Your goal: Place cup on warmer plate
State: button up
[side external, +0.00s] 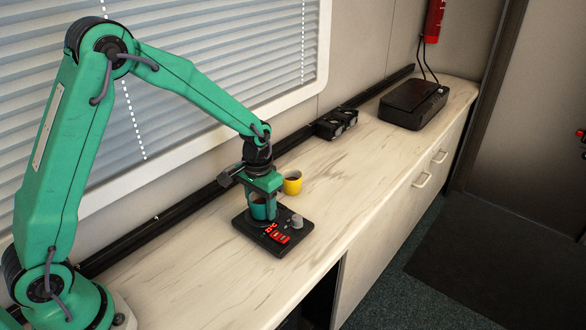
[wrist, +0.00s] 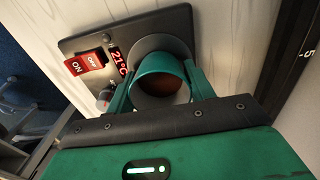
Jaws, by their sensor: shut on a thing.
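The warmer (side external: 272,235) is a flat black unit on the counter with a red switch, a red display and a grey knob. In the wrist view its round grey plate (wrist: 158,42) shows behind the cup, and the display reads about 21 °C. A teal cup (wrist: 155,66) with dark brown contents stands upright between my fingers. It also shows in the side view (side external: 259,212), over the warmer's plate. My gripper (wrist: 160,90) points down and is shut on the cup. Whether the cup's base touches the plate is hidden.
A yellow cup (side external: 292,183) stands just behind the warmer. A black rail (side external: 160,218) runs along the wall, with small black devices (side external: 336,124) beside it. A black box (side external: 413,103) sits at the far end. The counter between is clear.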

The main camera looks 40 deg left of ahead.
jog(key=shift+f, duration=0.1)
jog(key=o, duration=1)
jog(key=shift+o, duration=0.2)
notch_tip(320, 180, up, 12)
jog(key=shift+r, duration=0.25)
dwell(0.5)
